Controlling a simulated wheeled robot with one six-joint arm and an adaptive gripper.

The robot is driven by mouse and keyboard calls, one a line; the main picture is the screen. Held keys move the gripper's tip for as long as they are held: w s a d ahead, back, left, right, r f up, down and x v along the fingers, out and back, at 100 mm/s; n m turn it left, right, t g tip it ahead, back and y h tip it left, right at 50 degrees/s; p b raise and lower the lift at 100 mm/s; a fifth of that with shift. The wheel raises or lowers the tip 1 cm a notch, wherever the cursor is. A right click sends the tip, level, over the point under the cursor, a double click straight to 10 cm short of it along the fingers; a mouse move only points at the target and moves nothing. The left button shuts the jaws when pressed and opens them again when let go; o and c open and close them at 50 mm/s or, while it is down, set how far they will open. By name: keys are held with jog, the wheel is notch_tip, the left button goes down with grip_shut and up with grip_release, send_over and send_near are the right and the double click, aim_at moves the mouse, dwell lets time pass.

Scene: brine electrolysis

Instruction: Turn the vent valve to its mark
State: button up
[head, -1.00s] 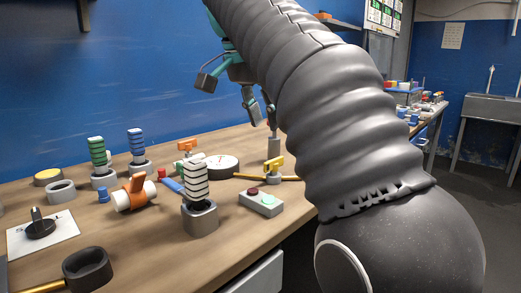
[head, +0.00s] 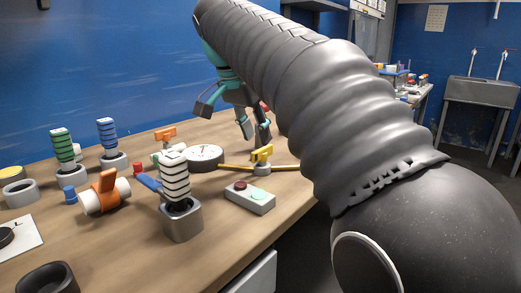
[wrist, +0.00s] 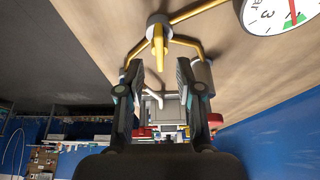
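A valve with a yellow handle (head: 262,154) sits on a brass pipe on the bench, right of the round gauge (head: 205,156). In the wrist view its yellow handle (wrist: 158,48) lies ahead, between the lines of my fingers. Orange-handled valves stand farther left, one on a white body (head: 106,190) and one behind (head: 165,134). No label shows which is the vent valve, and I cannot make out a mark. My gripper (head: 254,128) is open and empty above the bench, behind the yellow valve in the head view; its spread fingers show in the wrist view (wrist: 160,95).
A grey box with red and green buttons (head: 250,197) sits in front of the yellow valve. A striped coil in a grey holder (head: 182,220) stands left of it. A grey cylinder (wrist: 204,76) is close by my right finger in the wrist view.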

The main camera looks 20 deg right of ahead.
aim_at(262, 148)
jog(key=shift+b+x, duration=0.3)
jog(key=shift+x, duration=2)
grip_shut()
